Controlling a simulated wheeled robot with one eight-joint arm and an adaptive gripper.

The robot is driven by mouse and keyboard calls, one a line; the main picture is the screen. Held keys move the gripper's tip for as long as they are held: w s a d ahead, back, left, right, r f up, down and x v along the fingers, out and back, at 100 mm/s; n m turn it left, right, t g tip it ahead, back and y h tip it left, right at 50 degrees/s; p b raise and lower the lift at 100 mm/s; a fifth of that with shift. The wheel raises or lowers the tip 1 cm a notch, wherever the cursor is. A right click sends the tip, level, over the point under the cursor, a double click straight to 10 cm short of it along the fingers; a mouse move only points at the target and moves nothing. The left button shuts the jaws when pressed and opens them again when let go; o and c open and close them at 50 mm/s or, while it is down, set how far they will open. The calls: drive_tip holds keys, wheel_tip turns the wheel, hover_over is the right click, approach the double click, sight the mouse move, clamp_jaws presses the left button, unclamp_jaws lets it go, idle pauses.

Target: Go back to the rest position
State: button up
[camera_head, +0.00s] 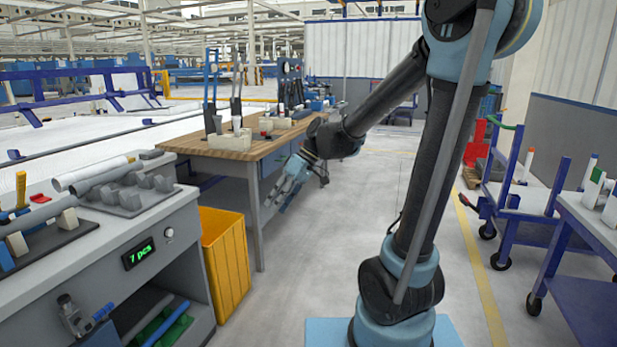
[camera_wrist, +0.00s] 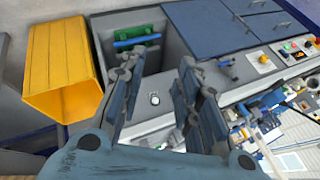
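My gripper (camera_head: 287,188) hangs in free air near the front right corner of the wooden table, above the floor and to the right of the yellow bin (camera_head: 225,262). In the wrist view, my gripper (camera_wrist: 158,72) shows two fingers spread apart with nothing between them, so it is open and empty. A white pipe (camera_head: 92,172) and a grey pipe lie on the grey bench (camera_head: 175,215) at the left, well away from my gripper. The bench's display (camera_head: 139,254) reads "7 pcs".
The wooden table (camera_head: 230,143) stands behind the bin and carries tools. The bin also shows in the wrist view (camera_wrist: 62,72). A blue cart (camera_head: 520,205) stands at the right. The floor (camera_head: 320,240) between the table and my arm is clear.

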drive_tip(key=s+d+f+m+t+h, duration=0.1)
drive_tip(key=s+d+f+m+h, duration=0.1)
drive_tip(key=d, duration=0.7)
drive_tip(key=s+d+f+m+t+h, duration=0.2)
drive_tip(key=s+d+f+m, duration=0.2)
drive_tip(key=s+d, duration=0.3)
drive_tip(key=s+d+f+m+t+h, duration=0.1)
drive_tip(key=s+d+f+m+h, duration=0.1)
drive_tip(key=d, duration=1)
drive_tip(key=s+f+m, duration=0.1)
drive_tip(key=s+m, duration=0.1)
drive_tip(key=m, duration=0.1)
drive_tip(key=shift+s+t+h, duration=0.2)
drive_tip(key=shift+t+h, duration=0.1)
